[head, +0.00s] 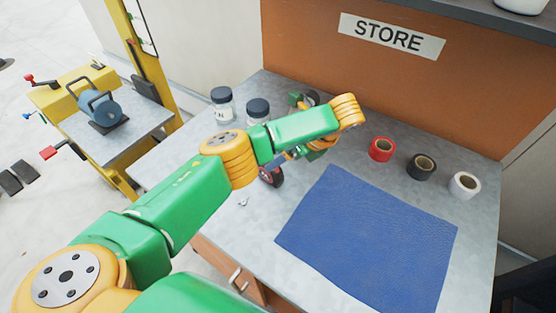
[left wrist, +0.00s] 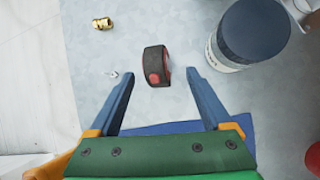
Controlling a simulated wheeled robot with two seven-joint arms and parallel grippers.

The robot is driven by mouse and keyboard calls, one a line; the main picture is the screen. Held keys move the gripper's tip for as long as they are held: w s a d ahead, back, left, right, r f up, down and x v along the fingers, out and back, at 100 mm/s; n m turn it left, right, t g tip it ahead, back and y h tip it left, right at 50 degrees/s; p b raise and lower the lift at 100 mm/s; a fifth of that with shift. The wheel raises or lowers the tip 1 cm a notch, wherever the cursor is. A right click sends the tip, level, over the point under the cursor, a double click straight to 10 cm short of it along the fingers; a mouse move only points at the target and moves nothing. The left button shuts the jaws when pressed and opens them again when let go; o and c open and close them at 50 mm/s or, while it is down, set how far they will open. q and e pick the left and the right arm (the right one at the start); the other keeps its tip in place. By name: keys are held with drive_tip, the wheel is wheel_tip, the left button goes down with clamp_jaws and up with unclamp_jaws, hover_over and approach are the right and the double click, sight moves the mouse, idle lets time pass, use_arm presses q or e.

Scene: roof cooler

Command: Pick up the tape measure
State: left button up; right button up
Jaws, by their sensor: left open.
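The tape measure (head: 271,177) is black with red parts and sits on the grey bench, left of the blue mat, partly behind my left arm in the head view. In the left wrist view the tape measure (left wrist: 155,64) stands on edge, ahead of and between the two blue fingers. My left gripper (left wrist: 160,76) is open, with nothing held. In the head view my left gripper (head: 288,157) is largely hidden by its own arm, just above and right of the tape measure. My right gripper is in neither view.
Two dark-lidded jars (head: 222,106) (head: 258,111) stand behind; one jar (left wrist: 250,35) is close right in the wrist view. A brass fitting (left wrist: 102,23) lies left. A blue mat (head: 370,240) and red (head: 382,150), black (head: 421,167) and white (head: 464,185) tape rolls lie right.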

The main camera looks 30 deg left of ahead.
sight(276, 178)
use_arm(q)
drive_tip(key=x, duration=0.3)
drive_tip(key=s+x, duration=0.1)
drive_tip(key=x, duration=0.1)
drive_tip(key=shift+a+f+p, duration=0.25)
drive_tip(key=shift+a+p, duration=0.1)
drive_tip(key=shift+p, duration=0.05)
drive_tip(key=shift+w+a+f, duration=0.2)
drive_tip(key=shift+f, duration=0.25)
clamp_jaws()
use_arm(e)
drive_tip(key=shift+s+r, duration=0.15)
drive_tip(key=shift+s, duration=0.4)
use_arm(q)
drive_tip(key=shift+r, duration=0.1)
